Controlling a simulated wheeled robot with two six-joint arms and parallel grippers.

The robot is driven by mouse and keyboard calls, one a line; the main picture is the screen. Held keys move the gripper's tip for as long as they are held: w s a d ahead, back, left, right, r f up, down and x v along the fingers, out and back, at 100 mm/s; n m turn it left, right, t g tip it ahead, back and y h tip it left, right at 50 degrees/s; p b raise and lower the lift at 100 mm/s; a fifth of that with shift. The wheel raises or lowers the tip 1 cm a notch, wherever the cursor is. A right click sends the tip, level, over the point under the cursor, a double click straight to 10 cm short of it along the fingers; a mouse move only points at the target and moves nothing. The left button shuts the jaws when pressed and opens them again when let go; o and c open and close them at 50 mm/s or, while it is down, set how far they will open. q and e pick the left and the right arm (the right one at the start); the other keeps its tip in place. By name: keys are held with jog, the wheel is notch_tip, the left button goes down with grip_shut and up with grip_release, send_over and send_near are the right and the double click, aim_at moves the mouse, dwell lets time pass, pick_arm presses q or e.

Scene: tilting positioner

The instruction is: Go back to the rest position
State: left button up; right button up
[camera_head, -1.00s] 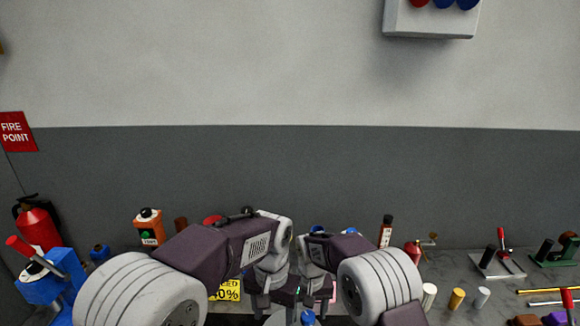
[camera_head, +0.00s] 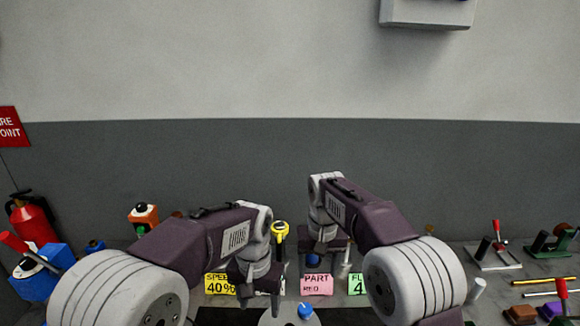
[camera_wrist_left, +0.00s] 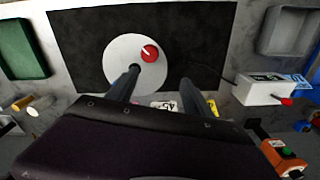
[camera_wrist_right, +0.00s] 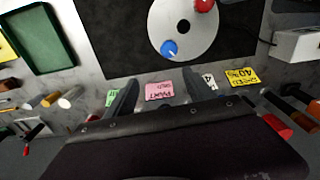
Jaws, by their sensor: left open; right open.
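My left gripper (camera_head: 262,288) is open and empty, hanging at the bench's middle in the head view; its two fingers (camera_wrist_left: 160,95) also show in the left wrist view, with a white disc (camera_wrist_left: 120,72) bearing a red knob (camera_wrist_left: 148,54) beyond them. My right gripper (camera_head: 328,264) is open and empty, a little to the right, partly hidden by its own wrist. Its fingers (camera_wrist_right: 160,90) point towards the pink card (camera_wrist_right: 159,91) and the disc (camera_wrist_right: 208,40), which carries a blue knob (camera_wrist_right: 169,48) and a red knob (camera_wrist_right: 204,5).
A black mat (camera_wrist_left: 205,65) lies under the disc. Yellow (camera_head: 221,285), pink (camera_head: 317,284) and green (camera_head: 357,284) cards stand behind it. A lever block (camera_head: 35,275) and fire extinguisher (camera_head: 32,219) are at left; levers (camera_head: 495,254) and rods are at right. A green tray (camera_wrist_right: 43,38) lies beside the mat.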

pick_arm(q)
jog(key=s+a+f+n+t+b, duration=0.1)
jog(key=s+a+f+n+b, duration=0.2)
jog(key=s+a+f, duration=0.7)
notch_tip(320, 180, down, 4)
jog(key=shift+s+a+r, duration=0.25)
jog(key=shift+s+a, duration=0.15)
jog(key=shift+s, duration=0.3)
pick_arm(e)
jog(key=s+d+f, duration=0.5)
jog(key=s+f, duration=0.2)
jog(key=s, duration=0.3)
jog(key=s+d+f, duration=0.5)
jog(key=s+f, duration=0.3)
jog(key=s, duration=0.2)
jog(key=shift+d+f+m+t, duration=0.2)
jog(key=shift+d+m+t, duration=0.1)
jog(key=shift+d+m, duration=0.1)
pick_arm(q)
jog(key=shift+s, duration=0.15)
pick_arm(e)
jog(key=shift+s, duration=0.1)
